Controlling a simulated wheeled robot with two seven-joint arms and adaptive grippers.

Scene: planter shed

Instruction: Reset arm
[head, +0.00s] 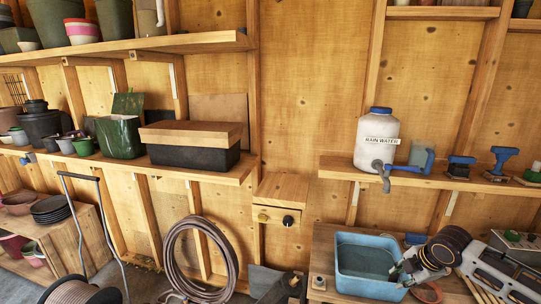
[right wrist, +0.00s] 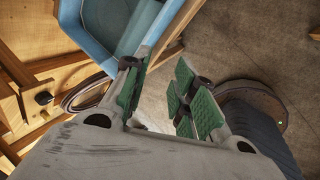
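My right gripper (right wrist: 160,88) shows in the right wrist view with its two green-padded fingers spread apart and nothing between them. In the head view my right gripper (head: 412,268) is at the lower right, beside the right side of the blue tub (head: 370,284). Its fingers are small and partly hidden there. The tub also shows at the top left of the right wrist view (right wrist: 92,32). My left gripper cannot be made out in either view.
The tub stands on a wooden bench. Above it, a shelf (head: 430,180) holds a white rain water container (head: 377,138) with a blue tap. At left, shelves hold pots and a lidded box (head: 190,155). A coiled hose (head: 168,262) hangs below.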

